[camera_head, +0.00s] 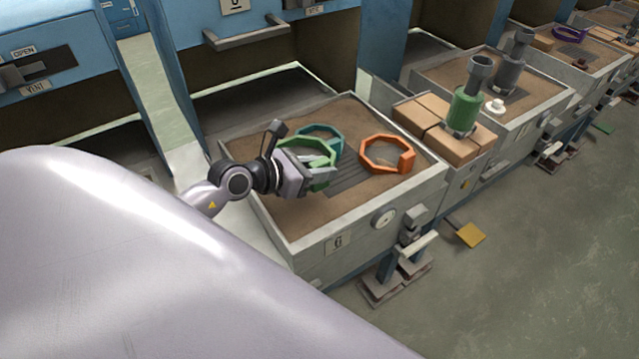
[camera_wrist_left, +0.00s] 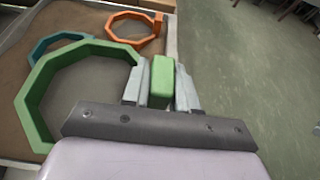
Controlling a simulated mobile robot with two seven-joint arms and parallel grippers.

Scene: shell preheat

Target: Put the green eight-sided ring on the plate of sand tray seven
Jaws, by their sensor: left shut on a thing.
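The green eight-sided ring (camera_wrist_left: 28,100) is held by my left gripper (camera_wrist_left: 160,88), whose fingers are shut on the ring's block-like tab (camera_wrist_left: 162,80). In the head view the left gripper (camera_head: 318,172) and the ring are over the left part of the nearest sand tray (camera_head: 312,243). This tray's front label looks like a 6. I cannot read which tray is seven. My right gripper is out of view.
Beyond the nearest tray, tan blocks (camera_head: 418,117) and a green cylinder (camera_head: 465,110) stand before another sand tray (camera_head: 512,122) holding a grey cylinder (camera_head: 513,62) and a small white piece. A purple ring (camera_head: 569,34) lies farther back. Blue ovens line the left; the right floor is open.

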